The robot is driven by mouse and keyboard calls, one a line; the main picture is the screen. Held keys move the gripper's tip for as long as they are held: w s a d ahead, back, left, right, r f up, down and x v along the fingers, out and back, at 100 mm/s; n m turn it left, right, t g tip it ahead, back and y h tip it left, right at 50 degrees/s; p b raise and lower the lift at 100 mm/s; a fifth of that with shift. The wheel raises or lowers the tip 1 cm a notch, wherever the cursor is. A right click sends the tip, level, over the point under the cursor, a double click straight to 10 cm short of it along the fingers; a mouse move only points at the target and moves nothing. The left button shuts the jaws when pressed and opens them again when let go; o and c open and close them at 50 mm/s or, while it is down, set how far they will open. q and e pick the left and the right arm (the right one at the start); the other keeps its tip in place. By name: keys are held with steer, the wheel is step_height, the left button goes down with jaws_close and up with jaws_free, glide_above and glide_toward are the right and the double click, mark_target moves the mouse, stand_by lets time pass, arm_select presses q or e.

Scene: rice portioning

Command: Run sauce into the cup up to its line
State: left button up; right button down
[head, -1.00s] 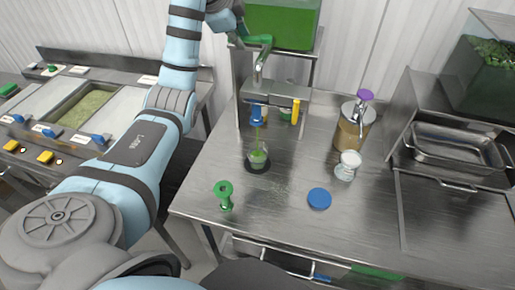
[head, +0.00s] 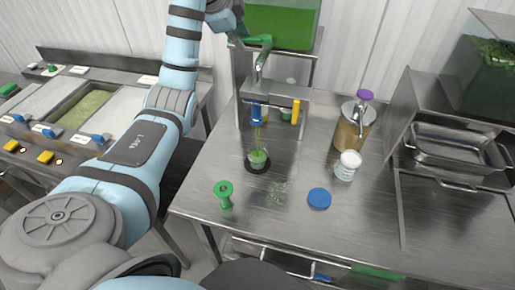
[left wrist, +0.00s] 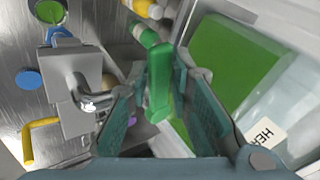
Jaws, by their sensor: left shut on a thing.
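The clear cup (head: 258,165) stands on a dark round pad under the dispenser's blue nozzle (head: 257,115). A thin green stream falls from the nozzle into the cup, and green sauce shows in it. I cannot make out the cup's line. My left gripper (left wrist: 165,85) is shut on the green tap handle (left wrist: 160,70) beside the sauce tank (head: 280,25). The handle also shows in the head view (head: 259,41). In the left wrist view, the green-filled cup (left wrist: 48,11) is at the upper left. My right gripper is out of view.
A yellow lever (head: 295,112) is right of the nozzle. A purple-topped pump jar (head: 352,128) and white-topped cups (head: 347,166) stand to the right.

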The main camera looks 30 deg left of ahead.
arm_select(q)
steer(key=w+m+h, duration=0.1)
steer(key=m, duration=0.1)
steer(key=w+a+m+h, duration=0.1)
steer(key=m, duration=0.1)
steer(key=shift+a+r+h, duration=0.1)
steer(key=shift+h, duration=0.3)
steer(key=o, duration=0.9)
steer(key=shift+o, duration=0.2)
step_height(320, 180, up, 7)
